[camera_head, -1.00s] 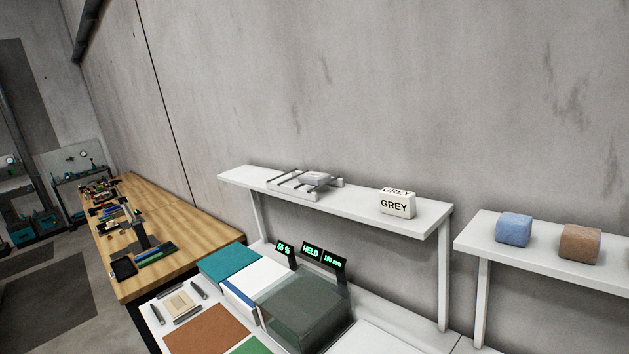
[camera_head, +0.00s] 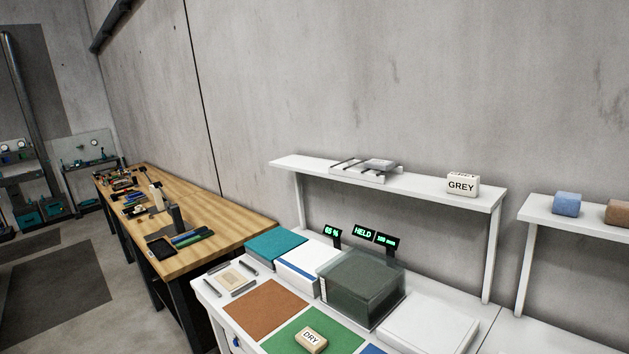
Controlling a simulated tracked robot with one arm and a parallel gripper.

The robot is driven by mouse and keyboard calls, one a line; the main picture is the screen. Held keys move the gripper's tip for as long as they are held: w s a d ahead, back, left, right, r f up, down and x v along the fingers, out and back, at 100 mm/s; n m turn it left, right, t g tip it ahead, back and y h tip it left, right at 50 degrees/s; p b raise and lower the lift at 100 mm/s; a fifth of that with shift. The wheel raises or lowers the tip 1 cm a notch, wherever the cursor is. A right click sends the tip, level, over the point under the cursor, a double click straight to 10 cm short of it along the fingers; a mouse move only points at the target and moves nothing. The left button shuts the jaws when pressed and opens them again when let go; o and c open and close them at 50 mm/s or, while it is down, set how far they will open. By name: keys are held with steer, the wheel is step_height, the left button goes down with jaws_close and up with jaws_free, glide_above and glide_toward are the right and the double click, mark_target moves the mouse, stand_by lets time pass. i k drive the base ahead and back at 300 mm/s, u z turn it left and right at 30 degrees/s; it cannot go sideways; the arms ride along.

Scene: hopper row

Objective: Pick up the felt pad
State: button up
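No thing in view is labelled as the felt pad, and I cannot tell for certain which it is. A small beige square pad (camera_head: 232,278) lies flat at the left end of the white table, between dark bars. Light grey flat pieces (camera_head: 378,166) lie on a rack on the white shelf. A teal pad or slab (camera_head: 275,243) lies at the back left of the table. My gripper is outside the view.
A smoky clear box (camera_head: 360,285) stands mid-table before displays reading HELD. Brown (camera_head: 265,307) and green (camera_head: 300,338) mats lie in front; a DRY block (camera_head: 311,340) sits on the green one. A GREY block (camera_head: 463,185) is on the shelf (camera_head: 430,187). A wooden bench (camera_head: 215,225) stands left.

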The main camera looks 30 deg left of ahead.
mark_target(380, 164)
steer(key=z, duration=0.25)
steer(key=k, duration=0.3)
steer(key=u, duration=1.4)
steer(key=i, duration=2.5)
steer(key=z, duration=1.05)
steer(key=i, duration=0.35)
steer(key=z, duration=0.35)
